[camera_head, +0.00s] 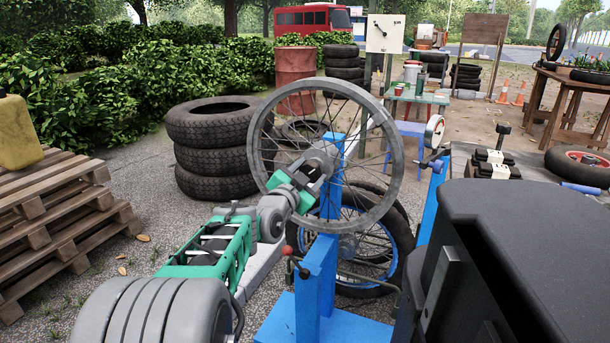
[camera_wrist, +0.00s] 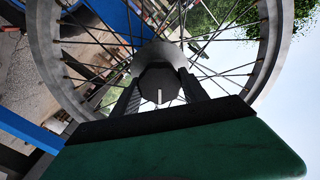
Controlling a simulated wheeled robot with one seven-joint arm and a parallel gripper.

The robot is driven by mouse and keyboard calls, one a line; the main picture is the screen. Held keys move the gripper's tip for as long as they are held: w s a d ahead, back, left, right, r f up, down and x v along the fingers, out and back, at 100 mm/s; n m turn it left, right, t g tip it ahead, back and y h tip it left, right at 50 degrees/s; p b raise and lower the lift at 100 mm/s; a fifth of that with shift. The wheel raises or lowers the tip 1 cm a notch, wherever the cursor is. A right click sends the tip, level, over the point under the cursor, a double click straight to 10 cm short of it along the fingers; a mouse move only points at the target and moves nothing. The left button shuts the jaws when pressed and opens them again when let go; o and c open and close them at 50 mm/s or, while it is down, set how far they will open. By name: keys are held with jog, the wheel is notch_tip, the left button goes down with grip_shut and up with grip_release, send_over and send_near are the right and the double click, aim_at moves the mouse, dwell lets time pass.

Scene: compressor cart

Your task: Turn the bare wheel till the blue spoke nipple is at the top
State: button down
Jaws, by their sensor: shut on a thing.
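The bare wheel (camera_head: 393,165), a grey rim with thin spokes and no tyre, stands upright on a blue stand (camera_head: 316,285). Its rim (camera_wrist: 273,45) also shows in the wrist view. My gripper (camera_head: 318,170) reaches the middle of the wheel from the left. In the wrist view its two dark fingers (camera_wrist: 160,95) are shut on the grey hub (camera_wrist: 158,60), where the spokes meet. I cannot make out the blue spoke nipple in either view.
A tyred wheel with a blue rim (camera_head: 372,245) stands low behind the stand. Stacked tyres (camera_head: 215,150) and a wooden pallet stack (camera_head: 60,215) are to the left. A grey bench (camera_head: 525,180) with tools is at right. A red drum (camera_head: 296,75) stands behind.

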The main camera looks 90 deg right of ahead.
jog(key=c, duration=0.6)
grip_release()
jog(key=p+v, duration=0.1)
jog(key=v, duration=0.6)
jog(key=shift+w+a, duration=0.15)
jog(key=shift+a, duration=0.25)
